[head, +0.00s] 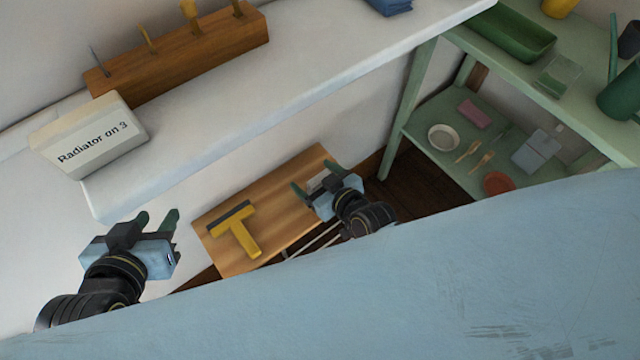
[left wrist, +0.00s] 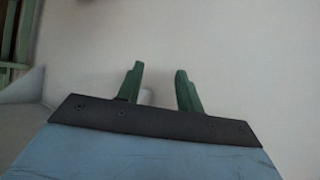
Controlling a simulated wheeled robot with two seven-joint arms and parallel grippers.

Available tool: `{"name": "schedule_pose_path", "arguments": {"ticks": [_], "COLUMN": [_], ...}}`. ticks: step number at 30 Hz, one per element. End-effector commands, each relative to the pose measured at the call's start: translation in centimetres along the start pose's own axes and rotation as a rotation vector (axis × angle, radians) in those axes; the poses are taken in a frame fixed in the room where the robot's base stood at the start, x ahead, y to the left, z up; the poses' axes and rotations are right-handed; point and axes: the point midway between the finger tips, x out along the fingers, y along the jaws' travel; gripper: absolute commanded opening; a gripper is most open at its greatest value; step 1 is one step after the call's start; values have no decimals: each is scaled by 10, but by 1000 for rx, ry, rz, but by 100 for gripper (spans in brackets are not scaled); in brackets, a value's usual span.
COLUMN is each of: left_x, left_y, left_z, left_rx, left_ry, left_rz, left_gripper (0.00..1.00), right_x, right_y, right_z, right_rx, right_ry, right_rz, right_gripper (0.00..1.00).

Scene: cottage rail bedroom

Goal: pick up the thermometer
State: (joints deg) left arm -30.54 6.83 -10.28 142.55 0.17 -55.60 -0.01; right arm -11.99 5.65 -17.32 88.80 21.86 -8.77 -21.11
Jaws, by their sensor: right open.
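I cannot clearly make out a thermometer. A small pale grey object (head: 317,183) shows at the right gripper, on or just above the wooden top; I cannot tell if it is the thermometer. My right gripper (head: 315,178) is over the right part of the wooden top, its green fingers apart around or above that object. My left gripper (head: 156,219) is left of the wooden top, its fingers apart with nothing between them. In the left wrist view its open fingers (left wrist: 160,88) face a plain pale wall or surface.
A yellow squeegee-like tool (head: 240,232) lies on the wooden top (head: 280,225). A green shelf unit (head: 415,150) with dishes stands at right.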

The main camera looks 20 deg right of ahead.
Motion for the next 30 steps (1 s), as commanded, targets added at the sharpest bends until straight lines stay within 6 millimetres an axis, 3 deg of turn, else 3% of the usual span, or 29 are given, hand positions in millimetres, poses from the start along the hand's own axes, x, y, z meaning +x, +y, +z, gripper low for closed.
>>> {"name": "schedule_pose_path", "arguments": {"ticks": [4,15,27,30], "left_x": [0,0,-1,-4], "left_y": [0,0,0,-4], "left_z": [0,0,3,16], "left_rx": [0,0,0,-2], "left_ry": [-1,-3,-24,-92], "left_rz": [0,0,-1,-9], "left_gripper": [36,36,36,36], "right_x": [0,0,-1,-3], "right_y": [0,0,0,0], "right_z": [0,0,-3,-7], "right_rx": [0,0,0,0], "right_ry": [0,1,1,1], "right_rz": [0,0,0,0], "right_gripper": [79,32,32,32]}}
